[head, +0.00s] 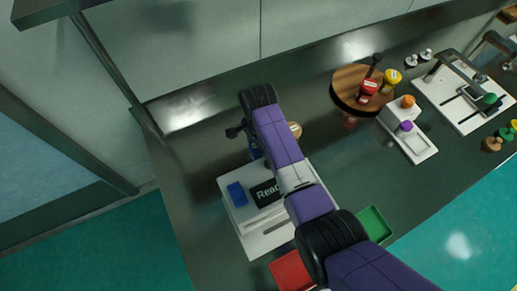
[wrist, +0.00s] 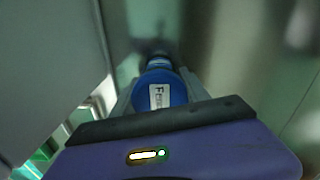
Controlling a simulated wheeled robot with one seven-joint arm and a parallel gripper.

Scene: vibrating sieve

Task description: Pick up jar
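A blue jar (wrist: 161,91) with a white label stands out in the wrist view, straight ahead of my gripper (wrist: 161,84). The two grey fingers lie along its left and right sides with no clear gap, so the gripper looks shut on it. The lower part of the jar and its support are hard to make out. In the head view my arm covers most of this spot; only a bit of blue shows beside the arm, too small to identify.
A white device with a dark screen (head: 266,193) and blue block (head: 237,194) sits below. Red (head: 290,272) and green (head: 374,224) trays flank my arm. A round wooden stand (head: 345,82) holds red (head: 367,91) and yellow (head: 391,78) jars. Wall panels rise behind the counter.

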